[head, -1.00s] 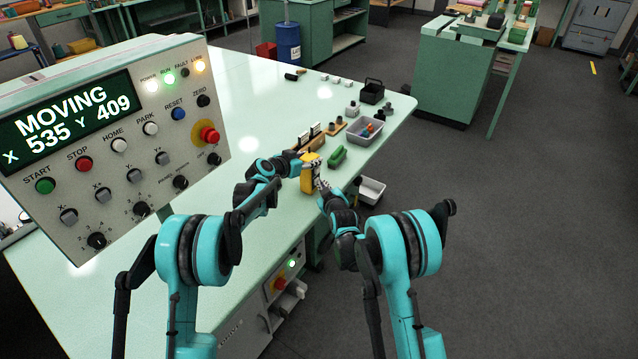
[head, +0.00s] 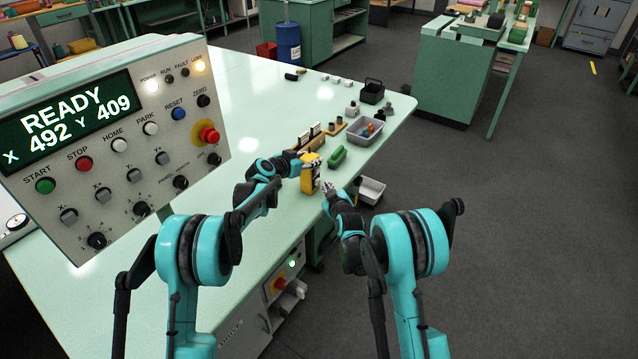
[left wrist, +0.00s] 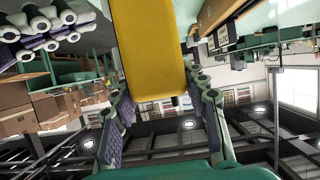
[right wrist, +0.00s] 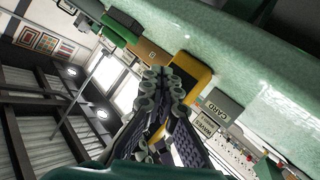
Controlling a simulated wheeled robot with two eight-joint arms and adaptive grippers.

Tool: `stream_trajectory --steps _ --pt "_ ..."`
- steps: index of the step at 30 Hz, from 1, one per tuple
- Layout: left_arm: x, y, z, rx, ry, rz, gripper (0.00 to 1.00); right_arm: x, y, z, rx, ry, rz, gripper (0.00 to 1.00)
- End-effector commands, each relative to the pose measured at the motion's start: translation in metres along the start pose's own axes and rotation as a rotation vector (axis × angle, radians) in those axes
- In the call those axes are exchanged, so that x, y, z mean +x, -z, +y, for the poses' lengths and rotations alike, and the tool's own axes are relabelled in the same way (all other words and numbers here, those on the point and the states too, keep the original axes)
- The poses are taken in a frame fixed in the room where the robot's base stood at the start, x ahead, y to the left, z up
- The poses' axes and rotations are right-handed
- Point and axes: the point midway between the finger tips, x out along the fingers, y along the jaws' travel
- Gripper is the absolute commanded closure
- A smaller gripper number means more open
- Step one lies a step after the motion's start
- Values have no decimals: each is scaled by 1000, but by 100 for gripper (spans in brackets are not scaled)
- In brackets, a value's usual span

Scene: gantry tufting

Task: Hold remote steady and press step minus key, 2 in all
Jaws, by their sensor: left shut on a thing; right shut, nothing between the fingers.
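The yellow remote (head: 308,180) stands upright near the table's front edge in the head view. My left gripper (head: 302,164) is shut on it from the left; in the left wrist view the yellow body (left wrist: 150,55) sits between the fingers. My right gripper (head: 328,187) is shut and empty, just right of the remote and apart from it. In the right wrist view its closed fingers (right wrist: 165,82) point toward the remote (right wrist: 190,78). The remote's keys cannot be made out. The control panel display (head: 65,117) reads READY, X 492, Y 409.
A green object (head: 338,156) lies on the table behind the remote. A grey bin (head: 352,132) with small coloured items and a black basket (head: 372,90) stand farther back. A white tray (head: 371,189) is beside the table edge. The middle of the table is clear.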

Motion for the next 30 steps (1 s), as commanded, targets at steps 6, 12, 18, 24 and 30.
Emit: stream_trajectory --steps 6,12,18,24,30 --pt "0 0 0 0 0 0 96 -11 -8 9 2 -2 -1 100" --pt "0 0 0 0 0 0 96 -25 -19 19 2 -2 -2 100" --pt "0 0 0 0 0 0 96 -34 -25 25 1 0 -1 100" --pt "0 0 0 0 0 0 96 -35 -26 26 0 0 0 100" --pt "0 0 0 0 0 0 96 -35 -26 25 0 0 0 100"
